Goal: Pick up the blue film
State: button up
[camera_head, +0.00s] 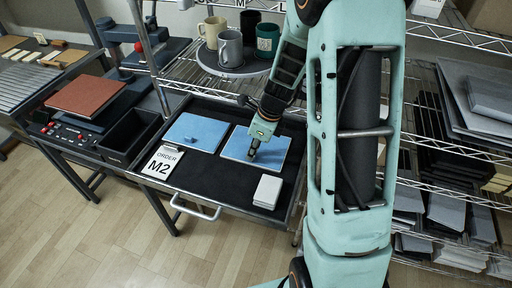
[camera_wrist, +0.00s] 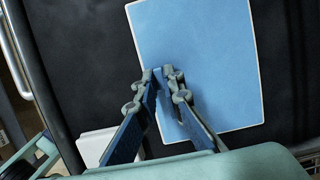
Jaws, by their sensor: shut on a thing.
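Two blue sheets of film lie flat in the black drawer. The left blue film (camera_head: 193,130) has a small blue tab standing on it. The right blue film (camera_head: 272,152) has pale edges and fills much of the wrist view (camera_wrist: 215,60). My gripper (camera_head: 252,155) points down at the right film, near its middle left. In the wrist view my gripper's fingertips (camera_wrist: 161,73) are close together over this film, shut on what seems to be its small tab, mostly hidden between them. The film appears to lie on the drawer floor.
A pale block (camera_head: 268,191) lies at the front right. Above, a round tray (camera_head: 236,69) holds several mugs. A press with a red-brown pad (camera_head: 86,95) is at left; wire shelves are at right.

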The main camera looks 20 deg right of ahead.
dwell(0.3)
jog(key=shift+r, duration=0.45)
notch_tip(320, 180, up, 2)
jog(key=shift+w+r, duration=0.1)
jog(key=shift+r, duration=0.15)
jog(key=s+d+r+p, duration=0.3)
jog(key=s+r, duration=0.3)
jog(key=r, duration=0.1)
jog(key=s+d+r+p, duration=0.3)
jog(key=s+r, duration=0.3)
jog(key=r, duration=0.2)
jog(key=shift+s+d+r, duration=0.2)
jog(key=shift+d+r, duration=0.1)
jog(key=shift+d, duration=0.15)
